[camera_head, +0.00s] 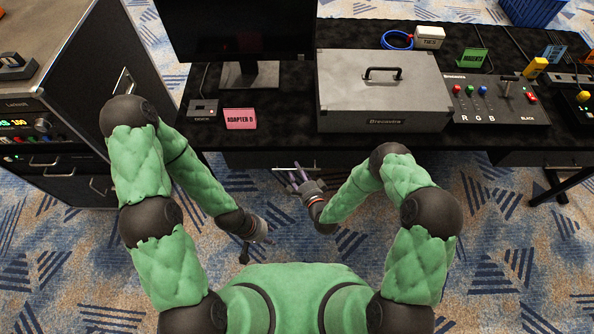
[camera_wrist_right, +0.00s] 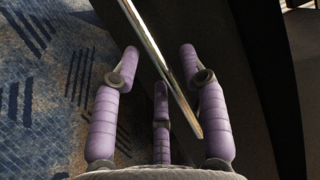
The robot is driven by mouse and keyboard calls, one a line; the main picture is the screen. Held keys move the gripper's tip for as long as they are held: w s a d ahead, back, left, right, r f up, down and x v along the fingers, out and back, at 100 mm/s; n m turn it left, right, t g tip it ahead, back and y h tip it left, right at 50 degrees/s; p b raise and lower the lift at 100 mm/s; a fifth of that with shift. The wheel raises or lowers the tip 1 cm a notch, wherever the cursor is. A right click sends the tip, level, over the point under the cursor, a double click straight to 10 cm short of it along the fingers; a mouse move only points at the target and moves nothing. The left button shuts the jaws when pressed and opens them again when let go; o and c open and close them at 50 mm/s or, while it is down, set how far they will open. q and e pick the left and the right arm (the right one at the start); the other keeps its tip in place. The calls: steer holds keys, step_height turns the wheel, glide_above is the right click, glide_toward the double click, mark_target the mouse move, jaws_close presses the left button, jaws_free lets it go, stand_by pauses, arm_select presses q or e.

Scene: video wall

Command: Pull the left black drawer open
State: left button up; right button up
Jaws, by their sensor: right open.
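The left black drawer (camera_head: 240,159) is under the front edge of the black table and looks closed. Its silver bar handle (camera_head: 276,168) also shows in the right wrist view (camera_wrist_right: 152,45), running diagonally between my purple fingers. My right gripper (camera_head: 296,180) is at this handle, its fingers open around the bar; the right wrist view shows the fingers (camera_wrist_right: 159,60) spread to both sides of it. I cannot tell whether any finger touches the bar. My left gripper (camera_head: 256,240) hangs low over the carpet, away from the drawer; its fingers are too small to read.
Another drawer handle (camera_head: 560,168) is under the table at the right. On the table are a monitor (camera_head: 240,30), a grey case (camera_head: 385,100), a pink card (camera_head: 240,119) and a button panel (camera_head: 495,100). A black cabinet (camera_head: 75,90) stands at the left. Carpet before the drawer is open.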

steer(key=shift+w+a+f, duration=0.1)
steer(key=shift+w+a, duration=0.15)
steer(key=shift+w, duration=0.35)
jaws_close()
